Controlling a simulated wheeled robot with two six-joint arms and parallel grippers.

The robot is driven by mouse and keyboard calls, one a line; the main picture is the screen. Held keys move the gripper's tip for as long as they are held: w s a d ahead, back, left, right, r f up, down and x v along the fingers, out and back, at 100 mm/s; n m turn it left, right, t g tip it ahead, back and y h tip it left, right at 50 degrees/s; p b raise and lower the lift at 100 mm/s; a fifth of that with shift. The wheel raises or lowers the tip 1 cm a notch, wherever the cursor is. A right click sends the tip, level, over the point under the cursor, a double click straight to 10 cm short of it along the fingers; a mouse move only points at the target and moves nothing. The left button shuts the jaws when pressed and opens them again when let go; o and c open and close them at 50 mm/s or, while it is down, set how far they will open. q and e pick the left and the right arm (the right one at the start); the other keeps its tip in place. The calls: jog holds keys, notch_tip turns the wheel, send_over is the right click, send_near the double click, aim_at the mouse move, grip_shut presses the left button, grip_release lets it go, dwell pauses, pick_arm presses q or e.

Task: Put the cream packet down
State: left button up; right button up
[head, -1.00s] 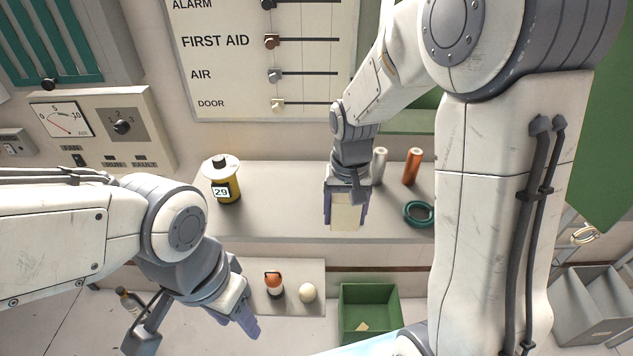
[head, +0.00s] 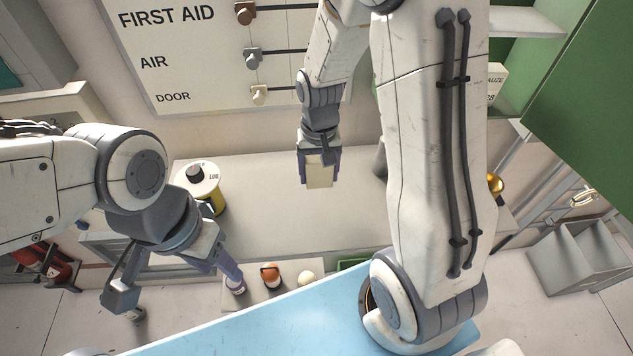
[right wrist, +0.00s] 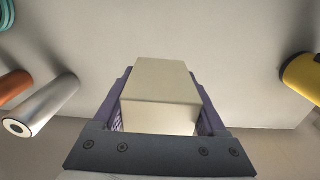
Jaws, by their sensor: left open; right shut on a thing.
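The cream packet (head: 320,174) is a pale box held between the fingers of my right gripper (head: 320,168), over the grey bench top (head: 262,215). In the right wrist view the packet (right wrist: 162,90) sits between both purple fingers, with bare bench surface beyond it. I cannot tell whether the packet touches the bench. My left gripper (head: 226,266) is open, low at the left in front of the bench, away from the packet.
A yellow canister (head: 213,197) stands on the bench at the left; a silver cylinder (right wrist: 48,103) and an orange cylinder (right wrist: 14,86) are at the other side. A lower shelf holds an orange-topped item (head: 270,275) and a pale ball (head: 306,278). The bench middle is clear.

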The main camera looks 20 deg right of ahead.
aim_at(318, 196)
jog(key=shift+f+p, duration=0.35)
jog(key=shift+f, duration=2.15)
jog(key=shift+f, duration=0.1)
jog(key=shift+f, duration=0.1)
jog(key=o, duration=1.3)
